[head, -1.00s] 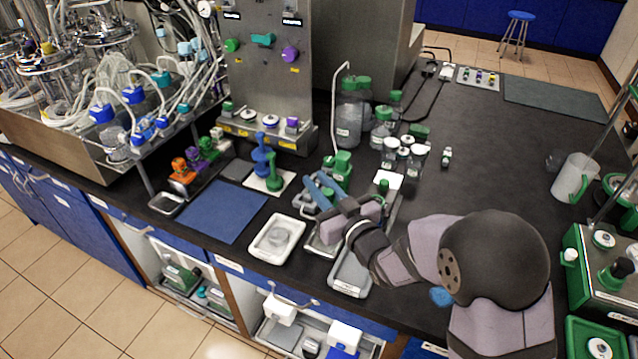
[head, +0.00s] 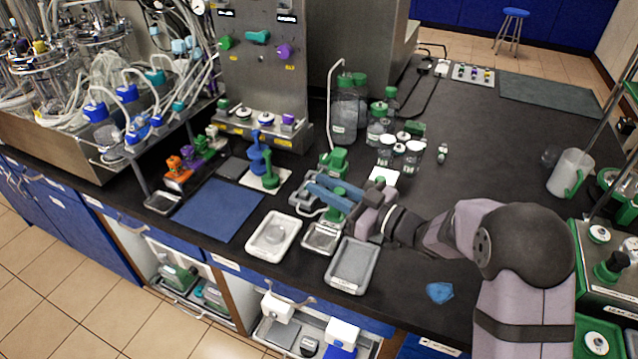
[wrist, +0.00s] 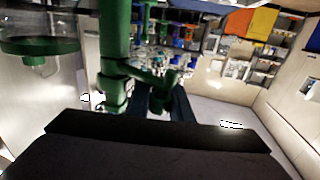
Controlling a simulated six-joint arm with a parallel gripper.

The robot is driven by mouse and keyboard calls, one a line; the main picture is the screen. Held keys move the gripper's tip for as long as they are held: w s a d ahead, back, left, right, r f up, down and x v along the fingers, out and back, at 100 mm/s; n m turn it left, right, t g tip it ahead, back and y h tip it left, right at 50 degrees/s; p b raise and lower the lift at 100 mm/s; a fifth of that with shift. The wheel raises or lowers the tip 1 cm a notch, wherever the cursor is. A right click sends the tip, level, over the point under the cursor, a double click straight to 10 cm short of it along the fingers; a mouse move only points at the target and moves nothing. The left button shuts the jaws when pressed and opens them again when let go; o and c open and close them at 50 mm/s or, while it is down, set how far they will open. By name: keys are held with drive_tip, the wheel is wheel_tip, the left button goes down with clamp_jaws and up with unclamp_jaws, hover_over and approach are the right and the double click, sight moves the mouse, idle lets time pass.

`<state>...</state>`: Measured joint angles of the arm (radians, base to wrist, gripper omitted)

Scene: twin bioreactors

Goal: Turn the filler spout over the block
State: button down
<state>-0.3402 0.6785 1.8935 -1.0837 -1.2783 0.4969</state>
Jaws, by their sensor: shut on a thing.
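A green filler (head: 335,160) stands on the bench near the middle of the head view. The wrist view shows a green upright post (wrist: 115,45) with a green side arm and handle (wrist: 160,88). My gripper (head: 322,193) reaches in from the right in the head view, its blue fingers low beside the filler. In the wrist view its dark fingers (wrist: 178,105) are closed around the green handle. The fingers hide part of the handle. I cannot tell the block for certain; a small shallow metal tray (head: 320,238) lies just in front of the gripper.
A white tray (head: 273,235) and a grey tray (head: 353,265) lie along the front edge. A blue mat (head: 218,210) is to the left. Several green-capped bottles (head: 378,128) stand behind. The dark bench at right rear is mostly clear.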

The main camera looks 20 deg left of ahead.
sight(338, 190)
drive_tip(key=d+n+g, duration=0.1)
drive_tip(key=g, duration=0.1)
drive_tip(key=d+n+g, duration=0.1)
drive_tip(key=n+g, duration=0.1)
drive_tip(key=g, duration=0.1)
drive_tip(key=d+n+g, duration=0.1)
drive_tip(key=n+g, duration=0.1)
drive_tip(key=g, duration=0.1)
drive_tip(key=shift+w, duration=0.25)
drive_tip(key=shift+w+d+n+g+h+b, duration=0.1)
drive_tip(key=shift+d+n+g+h+b, duration=0.15)
drive_tip(key=shift+n+g+b, duration=0.25)
drive_tip(key=shift+w+d+n+g+h+b, duration=0.1)
drive_tip(key=shift+d+n+g+h+b, duration=0.1)
drive_tip(key=shift+n+g, duration=0.35)
drive_tip(key=shift+w+d+n+g+h+b, duration=0.1)
drive_tip(key=shift+d+n+g+h+b, duration=0.15)
drive_tip(key=shift+g, duration=0.35)
drive_tip(key=shift+w+d+n+g+h+b, duration=0.1)
drive_tip(key=shift+n+g+h, duration=0.15)
drive_tip(key=shift+g, duration=0.3)
drive_tip(key=shift+w+d+r+n+g+h, duration=0.1)
drive_tip(key=shift+n+g+h, duration=0.15)
drive_tip(key=shift+n+g, duration=0.3)
drive_tip(key=c, duration=1.6)
unclamp_jaws()
wheel_tip(338, 190, up, 10)
drive_tip(key=shift+p, duration=0.9)
